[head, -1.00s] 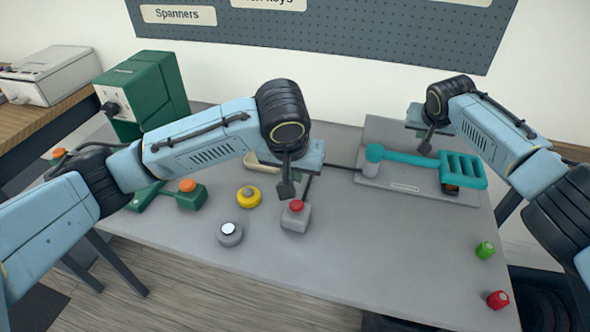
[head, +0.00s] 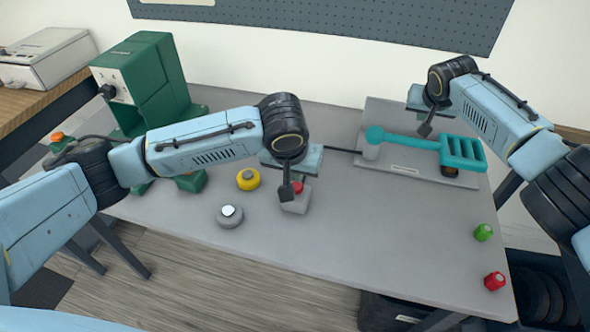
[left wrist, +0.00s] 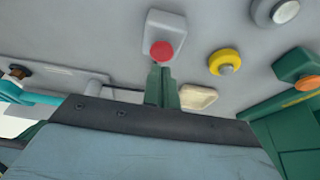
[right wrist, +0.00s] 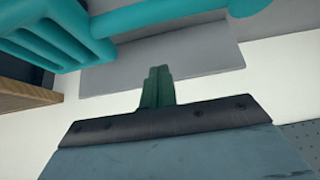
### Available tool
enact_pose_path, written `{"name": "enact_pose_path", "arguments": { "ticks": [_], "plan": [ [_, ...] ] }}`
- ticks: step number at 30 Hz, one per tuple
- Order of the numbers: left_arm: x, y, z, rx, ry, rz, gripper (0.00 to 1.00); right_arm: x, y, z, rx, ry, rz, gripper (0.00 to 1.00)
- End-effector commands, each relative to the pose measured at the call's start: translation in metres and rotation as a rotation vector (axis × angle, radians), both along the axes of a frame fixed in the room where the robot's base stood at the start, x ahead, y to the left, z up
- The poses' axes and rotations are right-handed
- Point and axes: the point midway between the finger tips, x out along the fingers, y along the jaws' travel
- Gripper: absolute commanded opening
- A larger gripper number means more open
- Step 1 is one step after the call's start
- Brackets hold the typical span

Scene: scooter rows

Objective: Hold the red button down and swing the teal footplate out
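The red button (head: 298,187) sits on a small grey box (head: 295,205) near the middle of the table. It shows clearly in the left wrist view (left wrist: 162,51). My left gripper (head: 286,192) is at the button, its green fingers (left wrist: 161,82) together and empty; whether they touch it I cannot tell. The teal footplate (head: 462,153), a slatted plate on a teal arm (head: 408,140), lies over a grey base at the right. It also shows in the right wrist view (right wrist: 45,40). My right gripper (head: 425,129) is shut and empty, just behind the teal arm, apart from the footplate.
A yellow button (head: 248,179) and a grey button with a white top (head: 229,215) stand left of the red one. A green machine (head: 145,85) stands at the back left. Green (head: 483,232) and red (head: 495,281) knobs are at the right edge. The front middle is clear.

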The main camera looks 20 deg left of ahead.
Motion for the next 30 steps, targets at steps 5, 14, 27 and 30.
{"name": "enact_pose_path", "arguments": {
  "ticks": [5,14,27,30],
  "plan": [
    [0.000,0.000,-0.006,0.000,0.001,0.000,0.00,0.000,0.000,0.000,0.000,0.000,0.000,0.00],
    [0.000,0.000,-0.015,-0.001,0.001,0.000,0.00,0.000,0.000,0.000,0.000,0.000,0.000,0.00],
    [0.000,0.000,-0.028,0.001,0.001,0.000,0.00,0.000,0.000,0.000,0.000,0.000,0.000,0.00],
    [0.000,0.000,-0.032,0.000,0.001,0.000,0.00,0.000,0.000,0.000,0.000,0.000,0.000,0.00]
  ]
}}
